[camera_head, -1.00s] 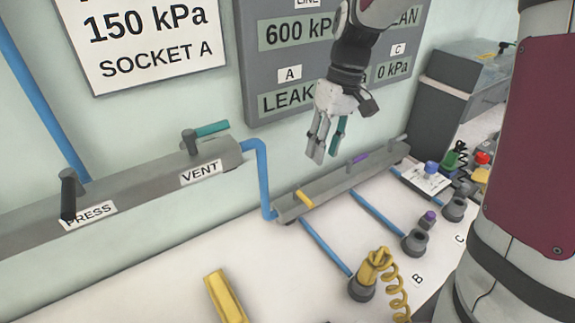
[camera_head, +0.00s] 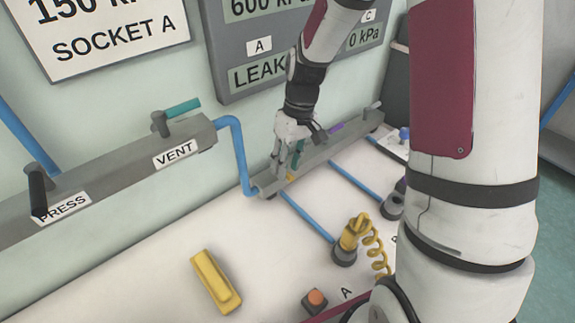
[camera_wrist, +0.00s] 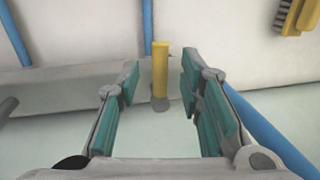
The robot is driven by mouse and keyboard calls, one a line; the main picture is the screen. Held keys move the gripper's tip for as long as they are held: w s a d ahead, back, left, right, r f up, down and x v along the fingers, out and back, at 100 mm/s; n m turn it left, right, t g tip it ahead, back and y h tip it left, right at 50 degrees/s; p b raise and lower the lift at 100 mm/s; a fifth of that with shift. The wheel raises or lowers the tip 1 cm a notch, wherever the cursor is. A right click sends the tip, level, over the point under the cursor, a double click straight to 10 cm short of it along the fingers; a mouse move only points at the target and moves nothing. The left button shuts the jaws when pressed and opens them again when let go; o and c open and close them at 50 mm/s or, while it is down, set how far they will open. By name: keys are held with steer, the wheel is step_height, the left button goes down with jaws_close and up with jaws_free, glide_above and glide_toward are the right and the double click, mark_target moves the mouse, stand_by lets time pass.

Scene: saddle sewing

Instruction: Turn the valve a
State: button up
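The yellow valve handle in line with socket A shows in the wrist view (camera_wrist: 160,70), on the grey manifold bar (camera_wrist: 70,75). It stands between my gripper's two teal-padded fingers (camera_wrist: 160,100), which are spread apart with a gap on each side of it. In the head view my gripper (camera_head: 288,170) is down at the near end of the manifold (camera_head: 330,150), and its fingers mostly hide the yellow handle (camera_head: 291,178). The panel above reads "LEAK" under the A label (camera_head: 260,46).
A purple valve handle (camera_head: 336,127) sits further along the same manifold. A yellow connector with a coiled cord (camera_head: 352,232) stands in socket A. A yellow-handled brush (camera_head: 215,281) lies on the table. PRESS (camera_head: 38,190) and VENT (camera_head: 180,106) levers are at left. Blue pipes (camera_head: 307,216) cross the table.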

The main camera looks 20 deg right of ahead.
steer(key=shift+s+a+f, duration=0.1)
steer(key=shift+f, duration=0.4)
jaws_close()
